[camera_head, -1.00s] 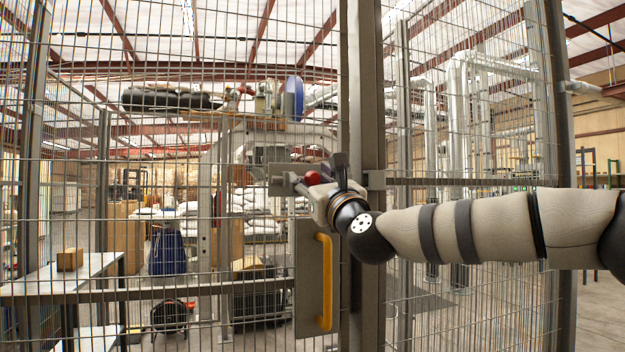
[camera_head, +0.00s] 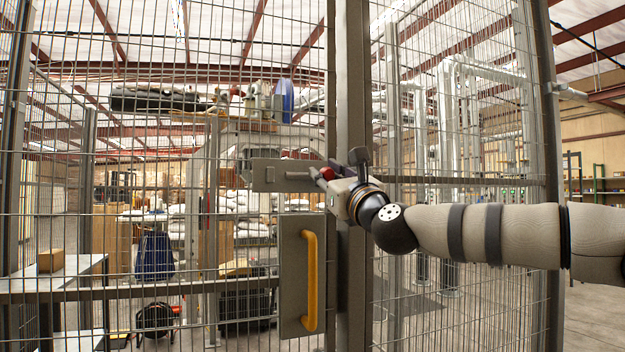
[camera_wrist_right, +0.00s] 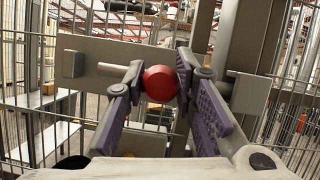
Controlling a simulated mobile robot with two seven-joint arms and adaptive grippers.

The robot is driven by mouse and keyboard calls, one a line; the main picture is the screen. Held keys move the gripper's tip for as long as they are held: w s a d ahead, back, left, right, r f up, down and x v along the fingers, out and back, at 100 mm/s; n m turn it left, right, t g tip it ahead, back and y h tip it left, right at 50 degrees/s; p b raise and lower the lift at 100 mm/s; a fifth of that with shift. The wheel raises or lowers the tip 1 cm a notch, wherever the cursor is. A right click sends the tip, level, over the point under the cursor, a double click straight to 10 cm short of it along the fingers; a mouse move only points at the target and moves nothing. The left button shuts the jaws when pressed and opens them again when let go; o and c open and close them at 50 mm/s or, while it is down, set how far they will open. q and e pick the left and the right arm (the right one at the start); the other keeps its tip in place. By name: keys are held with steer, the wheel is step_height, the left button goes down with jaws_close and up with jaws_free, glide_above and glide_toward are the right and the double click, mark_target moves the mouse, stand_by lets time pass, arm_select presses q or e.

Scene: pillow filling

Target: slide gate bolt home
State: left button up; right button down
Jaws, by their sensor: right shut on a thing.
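The gate bolt has a red knob (camera_head: 327,173) and a grey rod (camera_head: 298,176) lying level on a grey plate (camera_head: 265,178) fixed to the mesh gate. My right gripper (camera_head: 333,184) is shut on the red knob, just left of the gate post (camera_head: 352,80). In the right wrist view the knob (camera_wrist_right: 160,83) sits between the purple finger pads, with the rod (camera_wrist_right: 112,70) running left from it. A grey block (camera_wrist_right: 250,93) stands to the right of the fingers. My left gripper is not in view.
A yellow handle (camera_head: 310,280) on a grey panel (camera_head: 292,262) is below the bolt. Wire mesh fills the gate and the fence to the right. Behind the mesh are a table (camera_head: 75,265) with a cardboard box (camera_head: 51,260) and stacked white sacks (camera_head: 230,205).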

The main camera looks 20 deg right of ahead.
steer(key=shift+d, duration=0.25)
steer(key=c, duration=1.3)
jaws_free()
steer(key=shift+d, duration=0.15)
steer(key=shift+s, duration=0.1)
steer(key=a+v, duration=0.1)
steer(key=v, duration=1)
steer(key=shift+s+d+f, duration=0.25)
steer(key=shift+s+d, duration=0.1)
steer(key=shift+d, duration=0.05)
